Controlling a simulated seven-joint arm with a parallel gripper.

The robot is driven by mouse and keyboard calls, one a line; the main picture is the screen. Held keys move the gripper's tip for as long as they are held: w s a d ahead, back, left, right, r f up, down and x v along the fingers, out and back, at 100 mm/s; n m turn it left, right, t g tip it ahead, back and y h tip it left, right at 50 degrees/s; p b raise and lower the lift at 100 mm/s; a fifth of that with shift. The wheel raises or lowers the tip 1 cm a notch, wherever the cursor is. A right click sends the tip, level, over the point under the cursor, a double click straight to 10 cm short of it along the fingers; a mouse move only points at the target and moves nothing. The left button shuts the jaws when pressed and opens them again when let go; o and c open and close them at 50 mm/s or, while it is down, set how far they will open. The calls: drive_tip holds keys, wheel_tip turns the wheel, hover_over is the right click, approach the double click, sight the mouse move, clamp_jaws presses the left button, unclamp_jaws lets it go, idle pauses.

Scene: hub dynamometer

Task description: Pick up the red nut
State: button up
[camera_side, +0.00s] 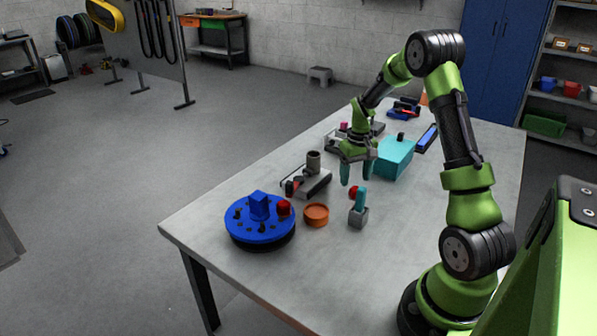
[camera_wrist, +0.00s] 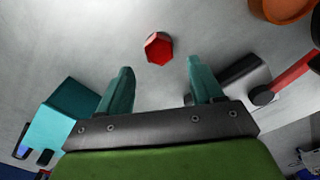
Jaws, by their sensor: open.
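The red nut (camera_wrist: 158,47) is six-sided and lies on the bare grey table in the wrist view, between and a little beyond my fingertips. In the wrist view my gripper (camera_wrist: 160,66) is open and empty, and nothing touches the nut. Another red piece (camera_side: 284,207) sits on the blue hub disc (camera_side: 262,232).
A teal box (camera_side: 393,158) stands to the right, and a grey device (camera_side: 313,182) to the left. The front table area is clear.

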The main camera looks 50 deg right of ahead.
sight(354, 187)
wheel_tip(354, 187, down, 4)
drive_tip(key=shift+s+a, duration=0.1)
drive_tip(key=shift+s, duration=0.05)
clamp_jaws()
wheel_tip(354, 187, up, 10)
idle(0.9)
